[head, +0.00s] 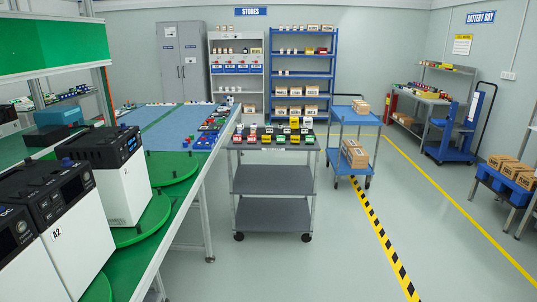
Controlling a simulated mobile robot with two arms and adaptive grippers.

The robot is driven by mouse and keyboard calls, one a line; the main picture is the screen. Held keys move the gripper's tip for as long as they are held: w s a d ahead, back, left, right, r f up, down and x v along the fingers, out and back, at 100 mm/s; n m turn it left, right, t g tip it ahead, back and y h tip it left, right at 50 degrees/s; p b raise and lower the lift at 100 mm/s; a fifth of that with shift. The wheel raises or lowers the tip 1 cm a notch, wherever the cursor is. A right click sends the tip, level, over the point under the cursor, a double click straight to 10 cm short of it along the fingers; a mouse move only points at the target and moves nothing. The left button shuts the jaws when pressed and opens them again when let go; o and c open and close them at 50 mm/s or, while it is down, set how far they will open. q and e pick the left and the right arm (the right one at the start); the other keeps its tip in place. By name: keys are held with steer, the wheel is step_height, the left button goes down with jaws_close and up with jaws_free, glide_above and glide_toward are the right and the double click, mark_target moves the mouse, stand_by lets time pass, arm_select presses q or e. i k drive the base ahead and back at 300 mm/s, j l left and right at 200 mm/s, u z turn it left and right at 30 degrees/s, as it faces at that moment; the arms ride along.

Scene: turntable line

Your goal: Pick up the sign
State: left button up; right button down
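Neither of my grippers is in view. Several sign-like things show in the head view. A blue "STORES" sign (250,12) is high on the back wall. A blue "BATTERY BAY" sign (480,17) is high on the right wall, with a yellow and white notice (462,45) below it. Small coloured pieces, some yellow (294,122), stand on the top of a grey cart (271,147); they are too small to tell whether one is a sign. I cannot tell which sign the task means.
A long green bench (184,215) with white machines (118,185) on green turntables (170,168) runs along the left. A blue trolley (350,116) with boxes stands right of the grey cart. Shelves (303,60) line the back. The floor (330,255) in front of the cart is clear.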

mark_target(237, 139)
steer(key=i+j, duration=0.1)
steer(key=i, duration=1.9)
steer(key=l+z, duration=0.05)
steer(key=l, duration=0.05)
